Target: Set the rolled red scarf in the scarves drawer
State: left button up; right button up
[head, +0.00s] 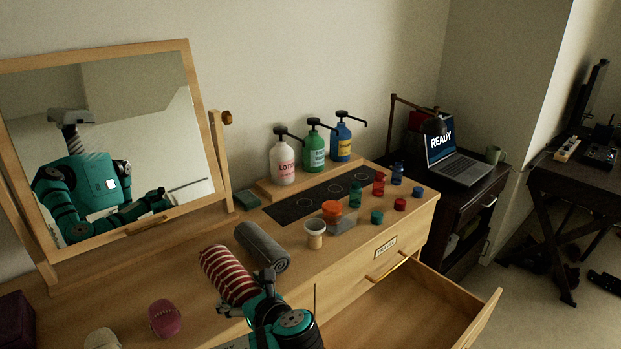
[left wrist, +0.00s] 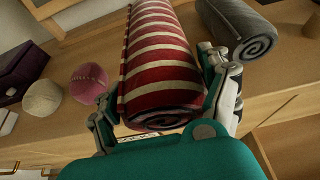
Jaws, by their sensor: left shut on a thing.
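The rolled red scarf (head: 228,275), with white stripes, is in my left gripper (head: 252,308), at the dresser's front edge in the head view. In the left wrist view the scarf (left wrist: 160,62) lies lengthwise between the two fingers of the left gripper (left wrist: 162,98), which are shut on its sides. An open wooden drawer (head: 473,322) juts out at the lower right, right of the gripper; its visible floor is bare. I cannot read a label on it. My right gripper is not in view.
A rolled grey scarf (head: 262,246) lies on the dresser top close beside the red one. A pink ball-like roll (head: 165,319) and a cream one (head: 102,339) lie at left. Pump bottles (head: 314,150), small jars and a tilted mirror (head: 105,130) stand behind.

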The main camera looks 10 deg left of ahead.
aim_at(240, 298)
pick_arm(q)
notch_tip(240, 298, up, 7)
jog(key=p, duration=0.6)
jog(key=shift+r+p, duration=0.15)
jog(key=shift+p, duration=0.2)
jog(key=s+f+m+t+h+b, duration=0.2)
jog(key=f+m, duration=0.1)
jog(key=d+f+m+t+h+b, duration=0.1)
jog(key=h, duration=0.1)
jog(key=shift+s+f+b, duration=0.2)
jog(key=shift+s+b, duration=0.2)
jog(key=s+d+r+m+t+h+b, duration=0.2)
jog(key=s+d+r+m+h+b, duration=0.1)
jog(key=s+m+h, duration=0.2)
jog(key=shift+s+r+m+h, duration=0.3)
jog(key=shift+m+h, duration=0.2)
jog(key=shift+h, duration=0.1)
jog(key=shift+d, duration=0.1)
